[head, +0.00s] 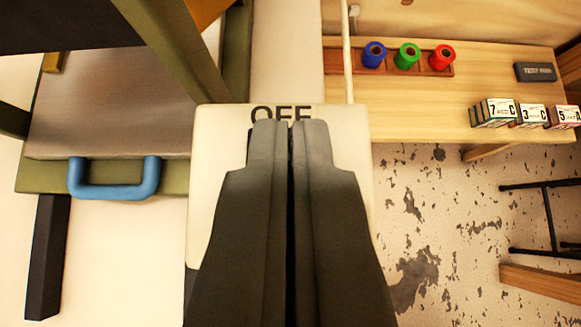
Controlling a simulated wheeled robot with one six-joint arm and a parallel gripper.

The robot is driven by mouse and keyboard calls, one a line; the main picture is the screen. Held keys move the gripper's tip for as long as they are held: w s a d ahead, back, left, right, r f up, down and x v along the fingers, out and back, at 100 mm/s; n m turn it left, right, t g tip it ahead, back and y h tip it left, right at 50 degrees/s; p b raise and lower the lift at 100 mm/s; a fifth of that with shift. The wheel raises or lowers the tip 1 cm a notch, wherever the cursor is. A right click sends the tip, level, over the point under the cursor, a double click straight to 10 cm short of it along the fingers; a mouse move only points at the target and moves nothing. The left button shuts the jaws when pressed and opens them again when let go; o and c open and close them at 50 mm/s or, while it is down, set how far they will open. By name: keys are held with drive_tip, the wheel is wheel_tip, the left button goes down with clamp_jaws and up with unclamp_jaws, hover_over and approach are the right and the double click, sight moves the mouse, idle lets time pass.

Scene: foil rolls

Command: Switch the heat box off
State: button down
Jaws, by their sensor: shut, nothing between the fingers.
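My gripper (290,128) is shut and empty, pointing away from the camera in the middle of the view. Its fingertips lie over a cream panel (222,190) that bears the dark letters "OFF" (263,112) along its top edge. The fingertips cover the lower part of the letters. I cannot tell whether they touch the panel. Any switch or button under the fingers is hidden. To the left is a green-framed box (100,178) with a grey front and a blue handle (115,190); it may be the heat box.
At the right a wooden table (430,110) holds a tray (330,70) with blue (374,54), green (407,56) and red (442,57) rolls. Several small labelled boxes (495,112) and a dark block (535,72) lie there too. A dark stool frame (550,215) stands on the speckled floor.

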drive_tip(key=shift+w, duration=0.15)
drive_tip(key=shift+w+r, duration=0.2)
drive_tip(key=shift+w, duration=0.4)
drive_tip(key=shift+w+r, duration=0.1)
drive_tip(key=shift+r, duration=0.4)
wheel_tip(320, 180, up, 4)
drive_tip(key=shift+a, duration=0.1)
drive_tip(key=w+r+v, duration=0.1)
drive_tip(key=v, duration=0.8)
drive_tip(key=shift+w+r, duration=0.1)
drive_tip(key=shift+r, duration=0.05)
